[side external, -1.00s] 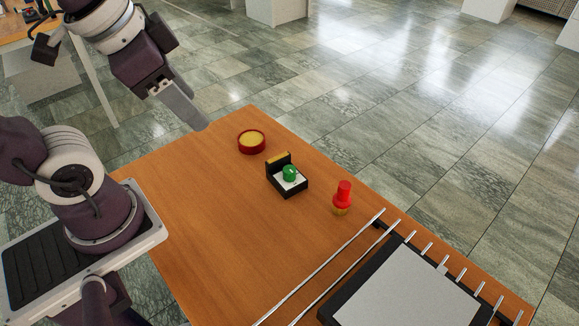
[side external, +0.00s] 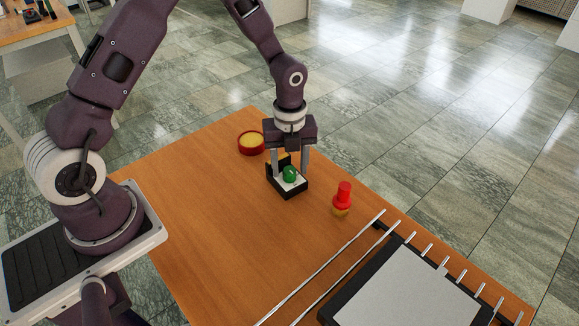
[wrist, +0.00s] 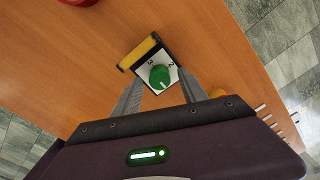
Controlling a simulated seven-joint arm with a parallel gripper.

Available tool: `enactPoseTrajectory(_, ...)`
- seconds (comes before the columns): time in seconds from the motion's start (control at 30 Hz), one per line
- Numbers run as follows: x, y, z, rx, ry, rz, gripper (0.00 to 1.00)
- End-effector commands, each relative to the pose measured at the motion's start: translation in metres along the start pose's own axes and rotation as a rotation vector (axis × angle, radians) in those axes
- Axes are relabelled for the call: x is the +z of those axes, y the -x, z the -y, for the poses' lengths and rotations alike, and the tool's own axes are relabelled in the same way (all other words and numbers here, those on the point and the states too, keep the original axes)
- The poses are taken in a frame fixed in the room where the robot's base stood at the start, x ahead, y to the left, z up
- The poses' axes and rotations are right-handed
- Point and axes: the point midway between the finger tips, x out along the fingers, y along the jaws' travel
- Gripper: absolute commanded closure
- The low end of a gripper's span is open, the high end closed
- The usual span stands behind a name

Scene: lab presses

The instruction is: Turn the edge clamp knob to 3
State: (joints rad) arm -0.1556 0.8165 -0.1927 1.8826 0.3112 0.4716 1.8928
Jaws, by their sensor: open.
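The edge clamp knob (side external: 289,174) is green and sits on a white dial plate in a small black box (side external: 288,191) on the wooden table. In the wrist view the knob (wrist: 159,77) shows a pale pointer mark, with the printed digits 3 and 2 on the plate (wrist: 149,60) near it. My gripper (side external: 291,174) points down over the box, open, with its fingers apart around the knob. In the wrist view the fingers (wrist: 160,92) show on both sides of the knob. I cannot tell whether they touch it.
A yellow label block (wrist: 142,51) stands at the box's edge. A red-rimmed round dish with a yellow top (side external: 251,142) is behind left. A red knob on a yellowish base (side external: 342,197) stands to the right. A black frame with a grey plate (side external: 408,289) and metal rods is at front right.

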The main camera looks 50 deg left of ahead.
Motion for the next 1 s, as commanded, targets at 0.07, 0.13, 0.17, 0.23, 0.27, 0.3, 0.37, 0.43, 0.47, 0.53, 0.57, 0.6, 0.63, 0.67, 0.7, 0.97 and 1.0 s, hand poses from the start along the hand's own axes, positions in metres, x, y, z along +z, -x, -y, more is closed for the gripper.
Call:
enactPoseTrajectory(0.07, -0.0005, -0.0067, -0.0002, 0.001, 0.0, 0.0, 0.5)
enactPoseTrajectory(0.13, -0.0003, -0.009, -0.0002, 0.0, 0.0, 0.0, 0.5)
enactPoseTrajectory(0.17, -0.0002, -0.0093, -0.0002, 0.0, 0.0, 0.0, 0.5)
enactPoseTrajectory(0.23, -0.0001, -0.0091, -0.0001, 0.0, 0.001, 0.001, 0.5)
enactPoseTrajectory(0.27, -0.0001, -0.009, -0.0001, 0.0, 0.001, 0.001, 0.5)
enactPoseTrajectory(0.3, -0.0001, -0.009, -0.0002, 0.0, 0.001, 0.001, 0.5)
enactPoseTrajectory(0.37, -0.0001, -0.0089, -0.0002, 0.0, 0.001, 0.001, 0.58)
enactPoseTrajectory(0.43, -0.0001, -0.0088, -0.0002, 0.0, 0.001, 0.001, 0.71)
enactPoseTrajectory(0.47, -0.0001, -0.0087, -0.0002, 0.0, 0.002, 0.001, 0.77)
enactPoseTrajectory(0.53, -0.0001, -0.0087, -0.0002, 0.0, 0.002, 0.001, 0.91)
enactPoseTrajectory(0.57, -0.0001, -0.0087, -0.0002, 0.0, 0.002, 0.001, 0.97)
enactPoseTrajectory(0.6, -0.0001, -0.0086, -0.0002, 0.0, 0.002, 0.001, 1.0)
enactPoseTrajectory(0.63, -0.0001, -0.0086, -0.0002, 0.0, 0.002, 0.001, 1.0)
enactPoseTrajectory(0.67, -0.0001, -0.0086, -0.0002, 0.0, 0.002, 0.001, 1.0)
enactPoseTrajectory(0.7, -0.0001, -0.0085, -0.0002, 0.0, 0.002, 0.001, 1.0)
enactPoseTrajectory(0.97, 0.0, -0.0084, -0.0001, 0.0, 0.058, 0.001, 1.0)
enactPoseTrajectory(1.0, 0.0, -0.0083, -0.0001, -0.001, 0.077, 0.001, 1.0)
